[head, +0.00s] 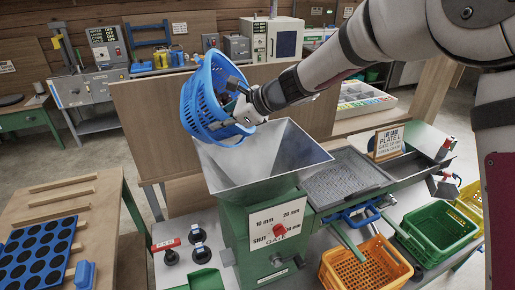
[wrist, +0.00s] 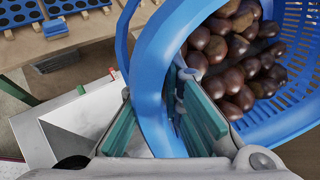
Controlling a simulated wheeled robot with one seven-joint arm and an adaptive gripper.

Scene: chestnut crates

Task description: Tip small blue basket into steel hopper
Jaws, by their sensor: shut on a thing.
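The small blue basket (head: 208,98) is held in the air above the steel hopper (head: 265,172), over its back left side. In the head view it is tilted, its opening turned partly towards the camera. My gripper (head: 232,97) is shut on the basket's rim. In the wrist view the green finger pads of my gripper (wrist: 165,130) close around the blue rim of the basket (wrist: 160,80). Many brown chestnuts (wrist: 235,50) lie inside the basket. The hopper's steel wall (wrist: 60,140) shows at lower left there. The hopper's bottom is not clearly visible.
The hopper sits on a green machine (head: 250,222) with a red gate knob. An orange crate (head: 365,268) and a green crate (head: 440,230) stand at lower right. A wooden panel (head: 150,110) rises behind the hopper. A table with a blue holed tray (head: 38,250) is at left.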

